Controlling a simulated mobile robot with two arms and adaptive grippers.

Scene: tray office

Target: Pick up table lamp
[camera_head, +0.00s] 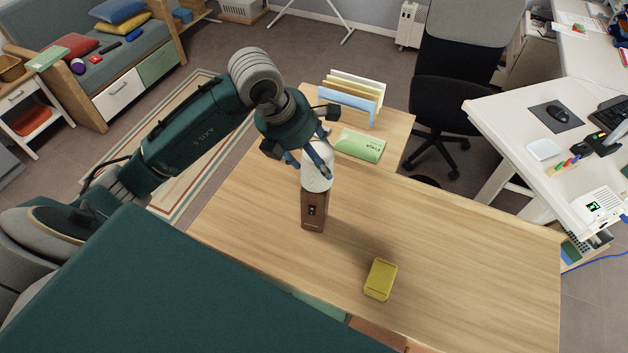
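The table lamp has a dark brown wooden base (313,211) and a white rounded shade (317,183). It stands upright on the wooden table (450,230). My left gripper (309,166) reaches in from the left at the height of the shade. One blue finger crosses in front of the shade and the other is at its left side. The fingers are apart, but I cannot tell whether they press on the shade. The upper part of the shade is partly hidden by the gripper. My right gripper is not in view.
A yellow box-like object (380,279) lies on the table to the right of the lamp. A green pack (360,145) and a file rack (348,103) are behind it. The table's right side is clear. A black chair (455,105) stands beyond.

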